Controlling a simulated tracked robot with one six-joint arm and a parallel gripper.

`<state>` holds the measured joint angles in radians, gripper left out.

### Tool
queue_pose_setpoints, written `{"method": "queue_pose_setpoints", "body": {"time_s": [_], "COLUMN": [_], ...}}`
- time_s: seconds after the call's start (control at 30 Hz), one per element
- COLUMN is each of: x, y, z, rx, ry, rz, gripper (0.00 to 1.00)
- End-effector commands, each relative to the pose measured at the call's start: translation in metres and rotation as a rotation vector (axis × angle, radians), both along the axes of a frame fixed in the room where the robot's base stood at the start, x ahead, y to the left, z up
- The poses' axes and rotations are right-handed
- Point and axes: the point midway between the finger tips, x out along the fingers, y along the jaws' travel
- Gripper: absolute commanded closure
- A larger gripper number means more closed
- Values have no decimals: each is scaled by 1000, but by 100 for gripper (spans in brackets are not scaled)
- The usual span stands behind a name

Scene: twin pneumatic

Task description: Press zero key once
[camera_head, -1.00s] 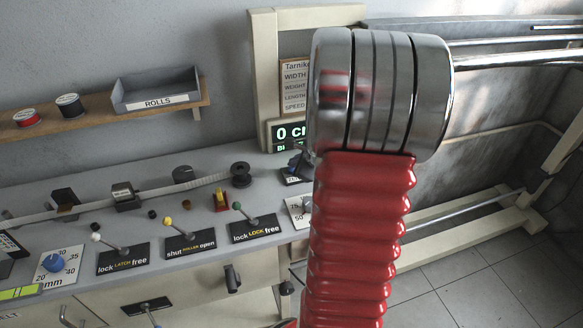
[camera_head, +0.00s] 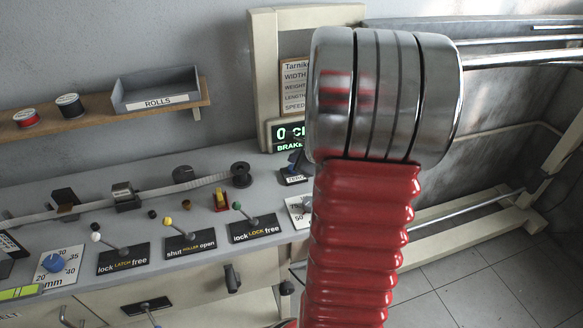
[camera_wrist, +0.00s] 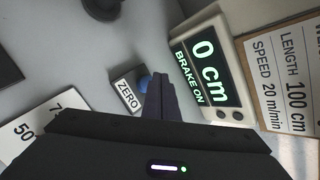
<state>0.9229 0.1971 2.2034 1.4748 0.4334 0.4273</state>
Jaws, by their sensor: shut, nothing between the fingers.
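The zero key shows in the wrist view as a blue round button (camera_wrist: 146,82) beside a black plate marked ZERO (camera_wrist: 127,95). The same plate (camera_head: 296,179) is small in the head view, at the console's right end. My gripper (camera_wrist: 161,78) is shut and empty, with its dark fingertips right beside the blue button and covering part of it. I cannot tell whether they touch. In the head view my arm hides most of the gripper. The green display (camera_wrist: 202,72) reads 0 cm and BRAKE ON.
A dial plate marked 75 and 50 (camera_wrist: 45,125) lies left of the key in the wrist view. A spec placard (camera_wrist: 283,80) stands right of the display. Several levers, such as the green-knobbed one (camera_head: 238,206), stand along the console to the left.

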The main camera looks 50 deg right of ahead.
Motion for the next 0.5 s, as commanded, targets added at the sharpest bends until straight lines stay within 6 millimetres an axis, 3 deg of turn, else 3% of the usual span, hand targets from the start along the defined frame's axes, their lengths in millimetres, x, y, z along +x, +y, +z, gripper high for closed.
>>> {"method": "queue_pose_setpoints", "body": {"time_s": [0.27,0.5], "x": [0,0], "y": [0,0], "z": [1,16], "rx": [-1,-1], "ry": [-1,-3], "rz": [-1,0], "gripper": [100,100]}}
